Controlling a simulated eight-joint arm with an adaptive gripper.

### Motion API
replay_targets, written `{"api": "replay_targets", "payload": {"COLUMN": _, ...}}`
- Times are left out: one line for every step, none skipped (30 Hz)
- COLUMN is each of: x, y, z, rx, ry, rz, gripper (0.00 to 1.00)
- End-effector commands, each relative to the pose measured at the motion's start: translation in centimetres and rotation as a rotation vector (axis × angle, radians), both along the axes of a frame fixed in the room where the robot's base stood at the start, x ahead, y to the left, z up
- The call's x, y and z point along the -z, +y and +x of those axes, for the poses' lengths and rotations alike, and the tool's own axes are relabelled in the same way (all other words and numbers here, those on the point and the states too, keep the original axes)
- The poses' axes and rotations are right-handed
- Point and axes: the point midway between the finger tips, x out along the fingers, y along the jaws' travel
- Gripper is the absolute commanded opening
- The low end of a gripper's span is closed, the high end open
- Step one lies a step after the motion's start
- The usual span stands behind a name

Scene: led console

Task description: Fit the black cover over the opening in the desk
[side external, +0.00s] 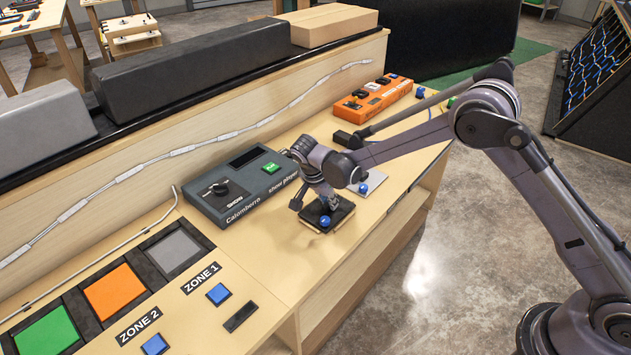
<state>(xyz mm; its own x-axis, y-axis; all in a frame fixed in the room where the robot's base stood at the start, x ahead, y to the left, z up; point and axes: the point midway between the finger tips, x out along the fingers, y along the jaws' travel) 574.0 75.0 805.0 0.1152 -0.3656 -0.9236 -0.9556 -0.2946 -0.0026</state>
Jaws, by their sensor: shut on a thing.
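The black cover (340,212) is a flat dark square with a blue knob (325,221) near its front edge. It is at the front of the desk (275,258), right of the grey console. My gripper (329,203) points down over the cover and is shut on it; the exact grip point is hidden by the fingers. A tan edge shows under the cover. I cannot tell whether the cover touches the desk or hovers just above it. The opening is not clearly visible; the cover and my gripper may hide it.
A grey console (240,188) stands just left of my gripper. A pale plate (385,187) with a blue knob lies behind my gripper, and an orange box (373,98) stands further back. Zone buttons and coloured panels (115,291) fill the left. The desk's front edge is close.

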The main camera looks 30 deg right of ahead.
Motion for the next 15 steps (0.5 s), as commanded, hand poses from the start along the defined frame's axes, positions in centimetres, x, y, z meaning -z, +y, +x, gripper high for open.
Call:
{"api": "replay_targets", "payload": {"x": 0.06, "y": 0.0, "z": 0.0, "rx": 0.0, "ry": 0.0, "rz": 0.0, "gripper": 0.0}}
{"api": "replay_targets", "payload": {"x": 0.09, "y": 0.0, "z": 0.01, "rx": 0.0, "ry": 0.0, "rz": 0.0, "gripper": 0.0}}
{"api": "replay_targets", "payload": {"x": 0.13, "y": -0.01, "z": 0.01, "rx": 0.0, "ry": 0.0, "rz": 0.0, "gripper": 0.0}}
{"api": "replay_targets", "payload": {"x": 0.16, "y": 0.0, "z": 0.01, "rx": 0.0, "ry": 0.0, "rz": 0.0, "gripper": 0.0}}
{"api": "replay_targets", "payload": {"x": 0.19, "y": 0.0, "z": 0.01, "rx": 0.0, "ry": 0.0, "rz": 0.0, "gripper": 0.0}}
{"api": "replay_targets", "payload": {"x": 0.23, "y": -0.01, "z": 0.01, "rx": 0.0, "ry": 0.0, "rz": 0.0, "gripper": 0.0}}
{"api": "replay_targets", "payload": {"x": 0.27, "y": 0.0, "z": 0.01, "rx": 0.0, "ry": 0.0, "rz": 0.0, "gripper": 0.0}}
{"api": "replay_targets", "payload": {"x": 0.3, "y": 0.0, "z": 0.01, "rx": 0.0, "ry": 0.0, "rz": 0.0, "gripper": 0.0}}
{"api": "replay_targets", "payload": {"x": 0.35, "y": 0.0, "z": 0.01, "rx": 0.0, "ry": 0.0, "rz": 0.0, "gripper": 0.0}}
{"api": "replay_targets", "payload": {"x": 0.38, "y": 0.0, "z": 0.01, "rx": 0.0, "ry": 0.0, "rz": 0.0, "gripper": 0.0}}
{"api": "replay_targets", "payload": {"x": 0.41, "y": 0.0, "z": 0.01, "rx": 0.0, "ry": 0.0, "rz": 0.0, "gripper": 0.0}}
{"api": "replay_targets", "payload": {"x": 0.45, "y": -0.01, "z": 0.01, "rx": 0.0, "ry": 0.0, "rz": 0.0, "gripper": 0.0}}
{"api": "replay_targets", "payload": {"x": 0.48, "y": 0.0, "z": 0.01, "rx": 0.0, "ry": 0.0, "rz": 0.0, "gripper": 0.0}}
{"api": "replay_targets", "payload": {"x": 0.52, "y": 0.0, "z": 0.01, "rx": 0.0, "ry": 0.0, "rz": 0.0, "gripper": 0.0}}
{"api": "replay_targets", "payload": {"x": 0.55, "y": 0.0, "z": 0.01, "rx": 0.0, "ry": 0.0, "rz": 0.0, "gripper": 0.0}}
